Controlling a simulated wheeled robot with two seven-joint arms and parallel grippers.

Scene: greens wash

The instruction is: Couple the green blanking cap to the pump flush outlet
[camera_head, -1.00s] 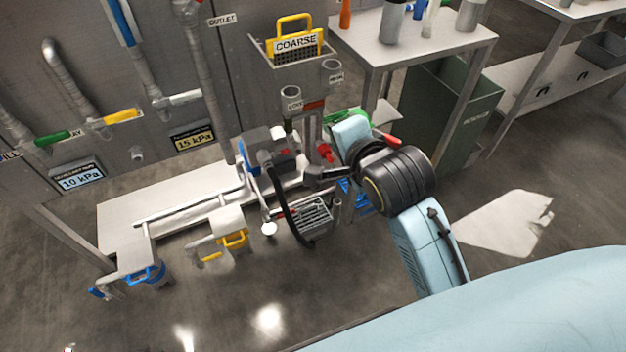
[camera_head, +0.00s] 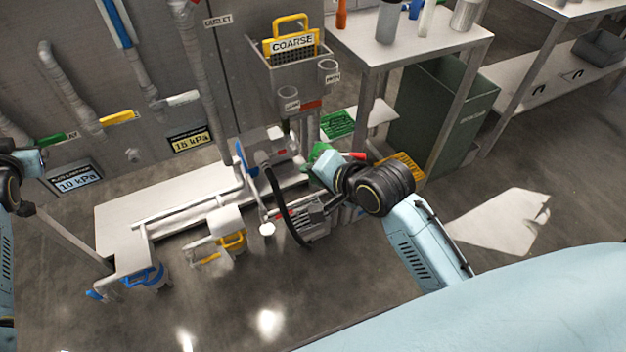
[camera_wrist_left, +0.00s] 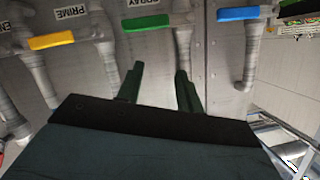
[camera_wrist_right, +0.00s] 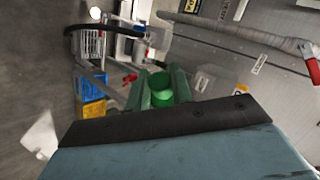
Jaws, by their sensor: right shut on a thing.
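The green blanking cap (camera_wrist_right: 160,86) sits between the fingers of my right gripper (camera_wrist_right: 162,92) in the right wrist view. My right gripper (camera_head: 314,166) is shut on it, just right of the pump (camera_head: 266,148) in the head view; there the cap is hard to tell from the gripper. The pump also shows ahead in the right wrist view (camera_wrist_right: 152,38). I cannot clearly make out the flush outlet, or whether the cap touches anything. My left gripper (camera_wrist_left: 157,86) is open and empty, facing the wall pipes and their coloured handles in the left wrist view.
A black hose (camera_head: 283,205) loops in front of the pump. A bin labelled COARSE (camera_head: 292,55) stands behind it. A green crate (camera_head: 338,124) and a yellow crate (camera_head: 409,170) lie near my right arm. A table (camera_head: 440,45) stands behind at right. Open floor lies in front.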

